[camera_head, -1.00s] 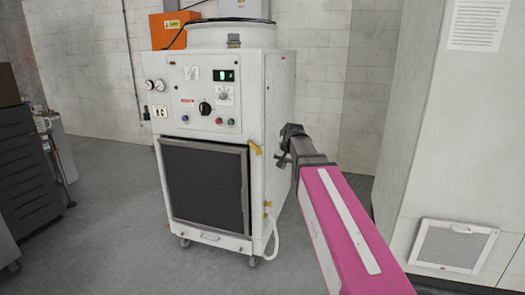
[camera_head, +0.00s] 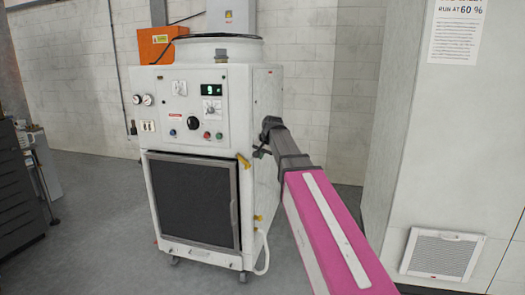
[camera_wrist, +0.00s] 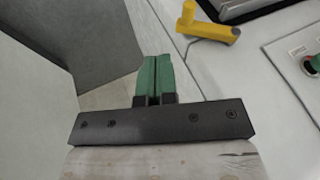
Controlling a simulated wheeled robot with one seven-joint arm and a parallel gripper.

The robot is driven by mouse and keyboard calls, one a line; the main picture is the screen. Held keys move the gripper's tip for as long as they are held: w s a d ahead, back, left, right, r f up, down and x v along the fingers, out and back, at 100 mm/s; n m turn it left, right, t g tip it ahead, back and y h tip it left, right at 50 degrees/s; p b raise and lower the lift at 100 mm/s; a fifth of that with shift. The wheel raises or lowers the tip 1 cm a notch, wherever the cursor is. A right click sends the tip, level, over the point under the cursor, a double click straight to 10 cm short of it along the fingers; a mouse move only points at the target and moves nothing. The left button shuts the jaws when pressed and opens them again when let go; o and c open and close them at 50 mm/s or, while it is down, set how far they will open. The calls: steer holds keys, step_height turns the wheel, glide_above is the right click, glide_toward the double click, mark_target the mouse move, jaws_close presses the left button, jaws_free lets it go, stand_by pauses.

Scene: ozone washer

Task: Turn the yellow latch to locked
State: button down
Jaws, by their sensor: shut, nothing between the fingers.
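The yellow latch (camera_head: 243,161) is at the upper right corner of the dark door (camera_head: 195,198) on the front of the white washer (camera_head: 188,105). It points up and to the left, tilted, in the head view. In the wrist view the yellow latch (camera_wrist: 207,25) is at the upper right, with a round knob on its left end. My gripper (camera_head: 260,153) is just right of the latch, beside the washer's right side. Its green fingers show in the wrist view (camera_wrist: 154,72), shut and empty, with a gap between them and the latch.
A second yellow handle (camera_head: 258,218) with a white hose (camera_head: 262,250) is low on the washer's right edge. A control panel with knobs and buttons (camera_head: 207,134) is above the door. A large white cabinet (camera_head: 440,150) stands at the right.

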mark_target(242, 162)
steer(key=shift+w+a+f, duration=0.5)
steer(key=shift+a+f, duration=0.25)
steer(key=shift+f, duration=0.1)
steer(key=shift+w+a+f, duration=0.45)
steer(key=shift+a+f, duration=0.25)
steer(key=shift+f, duration=0.15)
steer(key=shift+w+a+f, duration=0.5)
steer(key=shift+a+f, duration=0.25)
steer(key=shift+f, duration=0.1)
steer(key=shift+f, duration=0.1)
